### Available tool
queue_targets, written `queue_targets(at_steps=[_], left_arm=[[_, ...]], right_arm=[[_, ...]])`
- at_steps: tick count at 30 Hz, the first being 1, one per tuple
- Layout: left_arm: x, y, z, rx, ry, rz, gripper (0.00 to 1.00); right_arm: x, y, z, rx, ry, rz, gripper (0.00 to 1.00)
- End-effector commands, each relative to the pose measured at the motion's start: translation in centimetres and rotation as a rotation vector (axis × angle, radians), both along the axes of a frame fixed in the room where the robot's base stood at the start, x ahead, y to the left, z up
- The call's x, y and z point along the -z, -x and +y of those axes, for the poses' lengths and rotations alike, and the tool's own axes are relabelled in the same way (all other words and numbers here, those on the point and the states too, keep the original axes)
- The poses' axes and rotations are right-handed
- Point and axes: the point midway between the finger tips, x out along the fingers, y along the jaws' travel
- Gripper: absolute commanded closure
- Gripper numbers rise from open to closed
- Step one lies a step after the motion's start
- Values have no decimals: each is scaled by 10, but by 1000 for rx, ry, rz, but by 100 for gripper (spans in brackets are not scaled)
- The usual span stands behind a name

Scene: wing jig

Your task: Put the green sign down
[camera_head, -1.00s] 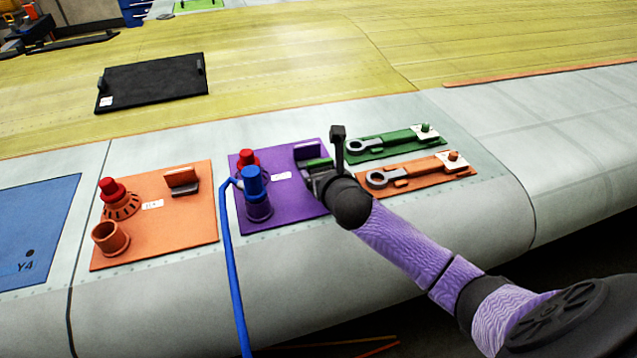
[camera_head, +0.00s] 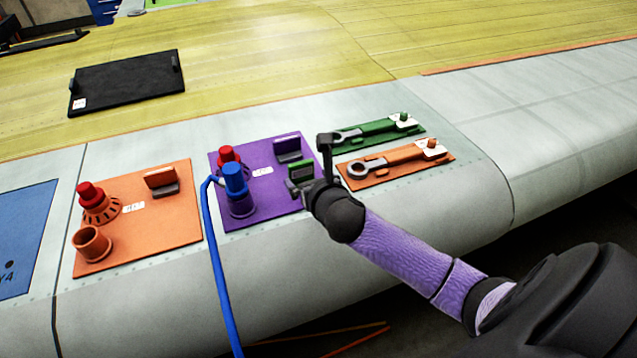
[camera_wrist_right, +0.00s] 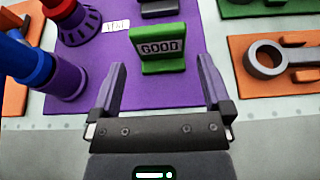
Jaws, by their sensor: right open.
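The green sign (camera_wrist_right: 160,50), lettered GOOD, stands upright on its foot on the purple panel (camera_wrist_right: 205,95) in the right wrist view. It also shows in the head view (camera_head: 301,171), partly hidden by my gripper, near the panel's right edge. My right gripper (camera_head: 308,166) is open. In the right wrist view its two fingers (camera_wrist_right: 162,82) are spread wide with nothing between them, and the sign is just beyond their tips, apart from them. My left gripper is not in view.
A purple slotted holder (camera_head: 288,149) stands behind the sign. A red knob (camera_head: 228,155) and a blue plug with a hose (camera_head: 235,178) are to its left. A green tool board (camera_head: 375,132) and an orange one (camera_head: 395,163) lie to the right.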

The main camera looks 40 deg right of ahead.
Motion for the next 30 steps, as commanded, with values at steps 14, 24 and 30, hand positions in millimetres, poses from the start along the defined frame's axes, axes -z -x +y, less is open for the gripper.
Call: queue_targets(at_steps=[14,24,30], left_arm=[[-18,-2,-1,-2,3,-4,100],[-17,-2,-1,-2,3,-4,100],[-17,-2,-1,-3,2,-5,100]], right_arm=[[-31,70,17,0,-1,-1,0],[-30,70,17,1,-3,-1,0],[-1,107,37,356,-603,35,0]])
